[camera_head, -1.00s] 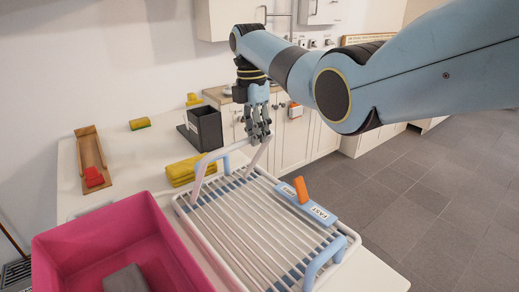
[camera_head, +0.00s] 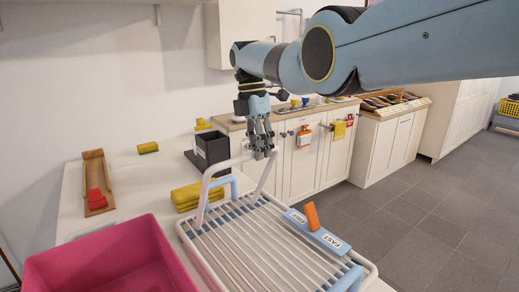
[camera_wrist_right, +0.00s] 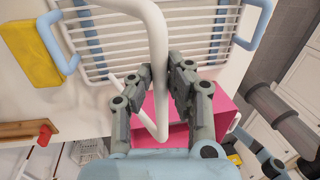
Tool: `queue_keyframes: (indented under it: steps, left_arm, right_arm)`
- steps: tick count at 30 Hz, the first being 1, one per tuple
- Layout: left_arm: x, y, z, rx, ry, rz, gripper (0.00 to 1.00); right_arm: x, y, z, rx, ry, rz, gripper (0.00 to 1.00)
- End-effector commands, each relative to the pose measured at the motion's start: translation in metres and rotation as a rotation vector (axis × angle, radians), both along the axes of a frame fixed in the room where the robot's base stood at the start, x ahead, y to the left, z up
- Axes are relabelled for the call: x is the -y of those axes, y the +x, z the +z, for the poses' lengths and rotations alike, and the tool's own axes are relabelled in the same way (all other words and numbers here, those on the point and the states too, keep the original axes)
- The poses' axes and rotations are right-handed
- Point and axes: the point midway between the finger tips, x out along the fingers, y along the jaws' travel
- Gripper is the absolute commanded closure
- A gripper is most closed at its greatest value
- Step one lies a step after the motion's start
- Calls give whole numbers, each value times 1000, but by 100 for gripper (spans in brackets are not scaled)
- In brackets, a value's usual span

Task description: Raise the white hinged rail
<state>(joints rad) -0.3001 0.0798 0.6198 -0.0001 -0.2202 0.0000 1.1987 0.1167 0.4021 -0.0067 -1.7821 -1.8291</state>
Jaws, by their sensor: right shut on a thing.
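The white hinged rail (camera_head: 203,206) is a U-shaped bar on the white slatted rack (camera_head: 235,246). It stands up from the rack, with its crossbar above the slats. My right gripper (camera_head: 263,152) is shut on the crossbar near its right end. In the right wrist view the rail (camera_wrist_right: 152,22) passes between the fingers of the gripper (camera_wrist_right: 158,72). The rack also shows behind it, with blue handles (camera_wrist_right: 45,38). My left gripper is in neither view.
A pink bin (camera_head: 110,262) stands left of the rack. Behind are folded yellow cloths (camera_head: 186,195), a black box (camera_head: 212,148) and a wooden tray (camera_head: 95,172) with a red object. A blue slider with an orange lever (camera_head: 312,217) sits on the rack's right side.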

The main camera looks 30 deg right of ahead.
Motion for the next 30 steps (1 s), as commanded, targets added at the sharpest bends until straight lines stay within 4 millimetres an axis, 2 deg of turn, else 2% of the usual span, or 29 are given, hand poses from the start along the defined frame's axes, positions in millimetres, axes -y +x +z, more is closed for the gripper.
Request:
queue_keyframes:
  steps: [2, 3, 6, 13, 16, 24, 30]
  left_arm:
    - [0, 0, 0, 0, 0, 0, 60]
    - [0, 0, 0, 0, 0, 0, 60]
    - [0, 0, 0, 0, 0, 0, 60]
    - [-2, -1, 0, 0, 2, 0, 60]
    - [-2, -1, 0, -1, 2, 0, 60]
    - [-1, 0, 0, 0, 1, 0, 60]
    - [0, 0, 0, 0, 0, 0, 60]
  right_arm:
    - [0, 1, 2, 4, 1, 0, 100]
    - [0, 1, 2, 4, 1, 0, 84]
    - [0, 1, 2, 4, 1, 0, 73]
    - [0, 1, 1, 2, 1, 0, 73]
    - [-1, 2, 7, 3, 2, 1, 73]
    - [-2, 12, 55, 4, 2, 1, 73]
    - [-3, 14, 71, 2, 0, 1, 73]
